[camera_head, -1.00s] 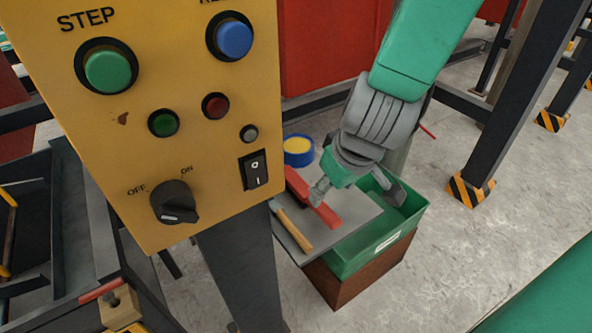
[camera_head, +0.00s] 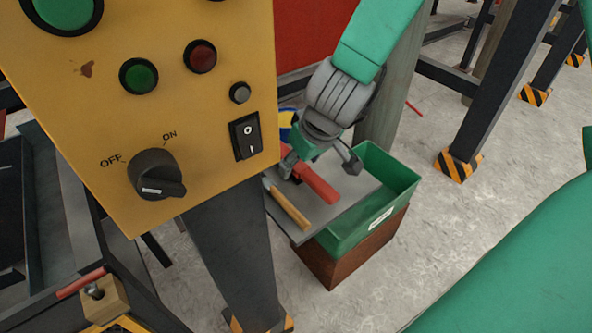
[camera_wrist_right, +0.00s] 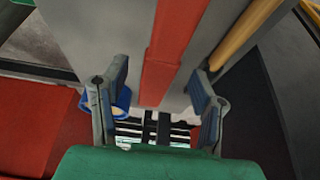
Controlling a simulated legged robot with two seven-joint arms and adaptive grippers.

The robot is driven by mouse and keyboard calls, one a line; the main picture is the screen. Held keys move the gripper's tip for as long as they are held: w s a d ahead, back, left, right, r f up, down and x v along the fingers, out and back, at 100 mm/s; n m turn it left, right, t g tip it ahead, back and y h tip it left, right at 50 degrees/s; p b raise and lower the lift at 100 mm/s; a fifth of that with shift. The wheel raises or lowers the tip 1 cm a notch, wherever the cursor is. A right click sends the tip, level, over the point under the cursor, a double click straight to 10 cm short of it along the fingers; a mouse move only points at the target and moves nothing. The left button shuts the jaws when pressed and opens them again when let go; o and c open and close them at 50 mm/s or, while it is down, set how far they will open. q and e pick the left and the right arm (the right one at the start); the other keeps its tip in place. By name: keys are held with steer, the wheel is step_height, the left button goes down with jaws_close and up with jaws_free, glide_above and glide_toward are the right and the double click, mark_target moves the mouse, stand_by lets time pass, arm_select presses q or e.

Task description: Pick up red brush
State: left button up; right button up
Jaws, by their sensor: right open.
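The red brush (camera_head: 319,185) lies on a grey board beside the green bin, partly hidden under my right gripper in the head view. In the right wrist view the red brush (camera_wrist_right: 166,55) runs up from between the fingers. My right gripper (camera_head: 316,172) is over the brush, with its fingers spread to either side. In the right wrist view the open right gripper (camera_wrist_right: 158,105) has one finger on each side of the brush's near end, with gaps visible. Contact with the board cannot be told. My left gripper is not in view.
A wooden-handled tool (camera_head: 288,207) lies left of the brush on the grey board (camera_head: 345,207). A green bin (camera_head: 399,172) stands at the right on a brown box. A yellow control panel (camera_head: 215,120) stands close at left. A blue-and-yellow roll (camera_head: 286,124) is behind.

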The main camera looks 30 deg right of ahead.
mark_target(298, 163)
steer(key=x, duration=0.2)
steer(key=shift+w+a+f+b, duration=0.25)
steer(key=shift+f+b, duration=0.05)
steer(key=shift+f, duration=0.05)
steer(key=shift+s+d+r, duration=0.1)
steer(key=shift+d, duration=0.45)
jaws_close()
steer(key=shift+a, duration=0.35)
step_height(298, 163, up, 10)
steer(key=p, duration=0.5)
steer(key=shift+d, duration=0.2)
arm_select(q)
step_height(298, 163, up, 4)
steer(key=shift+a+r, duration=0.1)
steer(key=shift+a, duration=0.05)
arm_select(e)
steer(key=shift+a, duration=0.15)
